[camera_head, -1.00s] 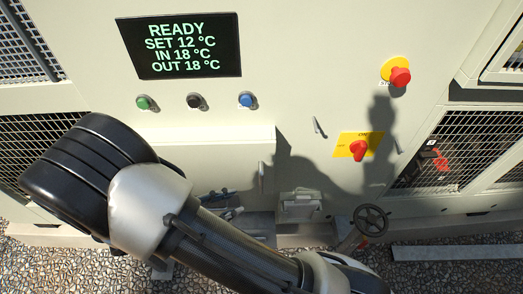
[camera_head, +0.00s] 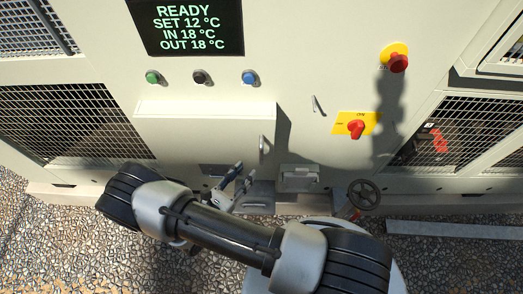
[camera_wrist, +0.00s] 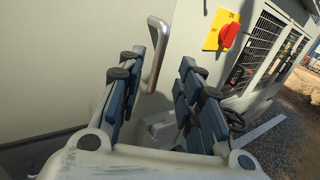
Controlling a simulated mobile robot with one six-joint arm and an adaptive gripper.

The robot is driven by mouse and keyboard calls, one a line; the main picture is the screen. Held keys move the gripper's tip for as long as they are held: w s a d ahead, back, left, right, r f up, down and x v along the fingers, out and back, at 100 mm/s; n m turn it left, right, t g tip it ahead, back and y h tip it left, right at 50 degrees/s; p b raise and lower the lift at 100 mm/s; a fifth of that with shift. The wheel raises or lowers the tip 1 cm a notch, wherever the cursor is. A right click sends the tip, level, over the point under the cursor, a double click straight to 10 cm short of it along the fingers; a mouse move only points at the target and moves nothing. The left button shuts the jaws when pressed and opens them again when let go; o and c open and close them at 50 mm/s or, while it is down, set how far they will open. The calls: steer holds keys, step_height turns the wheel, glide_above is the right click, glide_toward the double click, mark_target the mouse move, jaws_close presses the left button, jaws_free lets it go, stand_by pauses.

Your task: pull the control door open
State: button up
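The control door (camera_head: 200,130) is a cream panel below the three buttons and appears shut. Its upright metal handle (camera_head: 264,148) is near its right edge. In the wrist view the door (camera_wrist: 75,60) fills the left side, and the handle (camera_wrist: 155,52) shows beyond and between my fingertips. My gripper (camera_head: 243,177) is below and slightly left of the handle in the head view. In the wrist view my gripper (camera_wrist: 163,62) has its two blue-grey fingers spread, with nothing held. The handle looks apart from the fingers.
A yellow-backed red switch (camera_head: 356,125) and a red emergency button (camera_head: 398,62) are right of the door. A black handwheel (camera_head: 365,194) stands low at right. A grey box (camera_head: 299,178) sits below the handle. Gravel ground (camera_head: 60,240) lies in front.

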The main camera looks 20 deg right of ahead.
mark_target(260, 154)
steer(key=p+x, duration=0.1)
steer(key=x, duration=0.9)
steer(key=shift+w+d, duration=0.15)
jaws_close()
stand_by(0.4)
